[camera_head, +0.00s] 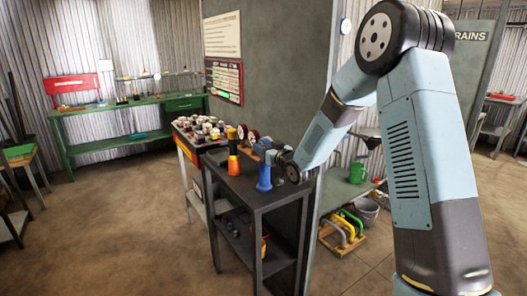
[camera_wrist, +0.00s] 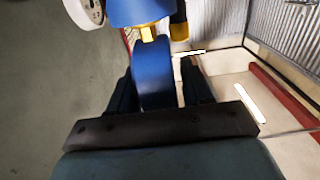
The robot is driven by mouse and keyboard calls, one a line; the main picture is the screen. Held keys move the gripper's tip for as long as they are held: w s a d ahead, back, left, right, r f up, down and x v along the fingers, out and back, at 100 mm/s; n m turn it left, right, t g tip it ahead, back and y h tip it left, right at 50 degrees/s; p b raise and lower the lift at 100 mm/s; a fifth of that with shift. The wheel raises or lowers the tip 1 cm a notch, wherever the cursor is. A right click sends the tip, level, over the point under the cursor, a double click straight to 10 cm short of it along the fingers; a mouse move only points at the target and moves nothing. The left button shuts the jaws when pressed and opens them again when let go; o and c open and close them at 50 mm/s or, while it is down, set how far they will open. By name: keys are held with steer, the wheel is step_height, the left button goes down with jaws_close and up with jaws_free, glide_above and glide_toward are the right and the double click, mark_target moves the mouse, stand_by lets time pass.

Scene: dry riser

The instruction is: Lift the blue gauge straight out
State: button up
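The blue gauge (camera_wrist: 154,75) shows in the wrist view as a blue curved body with a yellow collar above it and a wider blue part beyond. In the head view a blue upright body (camera_head: 264,177) stands on the dark table, partly behind my wrist. My gripper (camera_wrist: 160,85) has one dark finger on each side of the blue body. A light gap shows between the body and the right finger; the left finger looks close to it. My gripper (camera_head: 272,156) is small in the head view, and its fingertips are hard to make out.
An orange-and-black upright fitting (camera_head: 233,155) stands left of the blue body. Round red-rimmed gauges (camera_head: 253,136) are behind. The dark table (camera_head: 262,197) has a lower shelf. A crowded side table (camera_head: 184,124) stands behind left. Open floor (camera_head: 120,215) lies to the left.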

steer(key=c, duration=0.8)
steer(key=shift+r, duration=0.15)
steer(key=shift+r, duration=0.3)
step_height(320, 180, up, 3)
steer(key=shift+f, duration=0.2)
steer(key=s+d+r, duration=0.3)
steer(key=s+r, duration=0.2)
steer(key=s, duration=0.6)
steer(key=s+d+r, duration=0.4)
steer(key=s+r, duration=0.1)
steer(key=s, duration=0.6)
stand_by(0.3)
steer(key=shift+w, duration=0.15)
